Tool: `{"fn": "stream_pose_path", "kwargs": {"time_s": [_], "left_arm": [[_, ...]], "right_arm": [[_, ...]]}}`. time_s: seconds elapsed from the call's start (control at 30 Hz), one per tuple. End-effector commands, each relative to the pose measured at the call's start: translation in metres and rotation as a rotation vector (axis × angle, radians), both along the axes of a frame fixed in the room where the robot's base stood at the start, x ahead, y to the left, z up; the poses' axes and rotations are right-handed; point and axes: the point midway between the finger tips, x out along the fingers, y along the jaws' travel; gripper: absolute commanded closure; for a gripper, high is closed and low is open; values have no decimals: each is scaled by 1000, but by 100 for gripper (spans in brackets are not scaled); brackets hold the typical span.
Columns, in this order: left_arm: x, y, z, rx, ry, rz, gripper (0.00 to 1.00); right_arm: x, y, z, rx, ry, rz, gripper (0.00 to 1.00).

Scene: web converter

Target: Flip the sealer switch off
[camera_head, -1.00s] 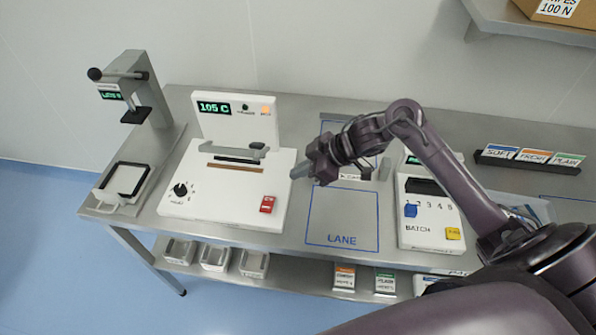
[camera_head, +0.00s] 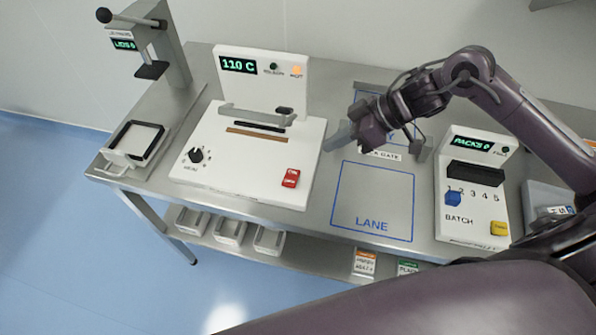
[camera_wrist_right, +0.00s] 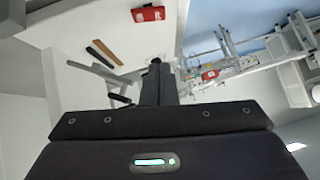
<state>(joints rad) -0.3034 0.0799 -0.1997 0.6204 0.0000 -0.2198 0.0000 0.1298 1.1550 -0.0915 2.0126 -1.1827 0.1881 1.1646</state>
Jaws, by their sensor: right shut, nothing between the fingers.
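The white sealer (camera_head: 240,175) stands on the steel bench, its display reading 110 C with a lit orange lamp beside it. Its red switch (camera_head: 291,178) sits at the front right of the top face; it also shows in the right wrist view (camera_wrist_right: 149,14). The switch's position is too small to tell. A black dial (camera_head: 196,155) is at the front left. My right gripper (camera_head: 338,136) is shut and empty, above the bench just right of the sealer, behind and right of the switch and apart from it. My left gripper is not in view.
A lever press (camera_head: 150,45) and a tray (camera_head: 133,140) stand left of the sealer. The outlined LANE area (camera_head: 372,202) is clear. The batch counter box (camera_head: 470,190) stands right of it. Bins (camera_head: 230,232) sit on the lower shelf.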

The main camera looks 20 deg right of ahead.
Motion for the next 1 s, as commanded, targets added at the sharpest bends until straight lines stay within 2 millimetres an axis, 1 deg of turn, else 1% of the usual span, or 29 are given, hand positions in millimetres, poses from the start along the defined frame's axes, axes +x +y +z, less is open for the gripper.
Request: {"fn": "stream_pose_path", "kwargs": {"time_s": [0.03, 0.1, 0.27, 0.37, 0.5, 0.7, 0.8, 0.9, 1.0], "left_arm": [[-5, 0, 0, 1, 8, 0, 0], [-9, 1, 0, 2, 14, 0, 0], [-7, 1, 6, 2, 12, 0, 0], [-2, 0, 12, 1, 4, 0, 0], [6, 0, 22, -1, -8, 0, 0], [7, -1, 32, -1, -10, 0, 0], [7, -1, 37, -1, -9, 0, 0], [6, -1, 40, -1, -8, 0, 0], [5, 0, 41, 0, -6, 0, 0]], "right_arm": [[0, 0, 0, 0, 0, 0, 100], [1, 1, -1, 1, -1, 0, 100], [5, 11, -9, 5, 0, -1, 100], [9, 24, -20, 6, 1, 0, 100], [18, 45, -41, 6, 0, 0, 100], [27, 71, -70, 2, 3, 1, 100], [22, 70, -87, 0, 4, -1, 100], [20, 72, -99, 1, 3, -1, 100], [20, 72, -105, -1, 0, -1, 100]]}}
